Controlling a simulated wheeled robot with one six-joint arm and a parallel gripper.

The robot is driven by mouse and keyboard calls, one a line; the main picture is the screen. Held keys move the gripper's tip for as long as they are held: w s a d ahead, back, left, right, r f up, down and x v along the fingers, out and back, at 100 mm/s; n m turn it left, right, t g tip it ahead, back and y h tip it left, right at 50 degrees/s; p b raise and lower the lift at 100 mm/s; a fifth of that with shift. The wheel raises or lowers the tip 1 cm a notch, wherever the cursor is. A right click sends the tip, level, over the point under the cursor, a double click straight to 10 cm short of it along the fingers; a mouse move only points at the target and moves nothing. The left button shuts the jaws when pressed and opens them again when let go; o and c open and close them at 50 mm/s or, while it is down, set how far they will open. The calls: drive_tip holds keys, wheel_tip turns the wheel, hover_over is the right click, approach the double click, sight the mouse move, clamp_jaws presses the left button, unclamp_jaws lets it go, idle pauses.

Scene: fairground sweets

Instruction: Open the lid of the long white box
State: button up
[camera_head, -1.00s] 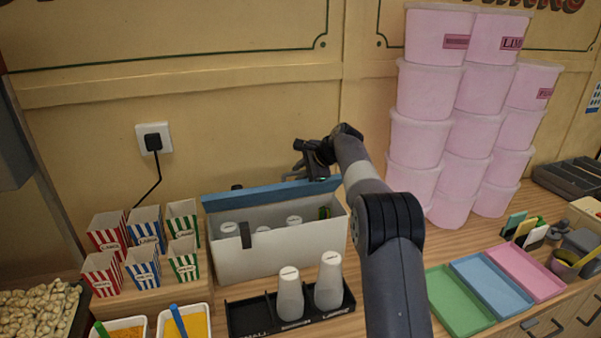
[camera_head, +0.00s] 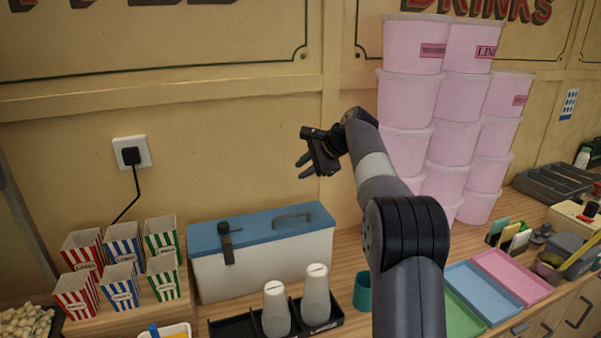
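The long white box (camera_head: 285,267) stands on the wooden counter against the wall. Its blue lid (camera_head: 262,222) lies flat and shut over the top, so the inside is hidden. A dark handle (camera_head: 293,217) sits on the lid's right part. A black latch (camera_head: 227,243) hangs over the front edge at the left. My gripper (camera_head: 304,166) is in the air above the lid's right part, apart from it, pointing left. Its fingers look spread, with nothing seen between them.
Two white cups (camera_head: 316,296) stand in a black holder (camera_head: 235,327) in front of the box. A teal cup (camera_head: 362,291) is right of it. Striped cartons (camera_head: 122,285) stand at left. Pink tubs (camera_head: 407,98) are stacked at right, behind my arm.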

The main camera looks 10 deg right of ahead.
drive_tip(key=p+x, duration=0.2)
drive_tip(key=x, duration=0.8)
drive_tip(key=shift+w+a+f+p, duration=0.15)
drive_tip(key=shift+a+f+p, duration=0.05)
drive_tip(key=shift+p, duration=0.2)
drive_tip(key=shift+f, duration=0.15)
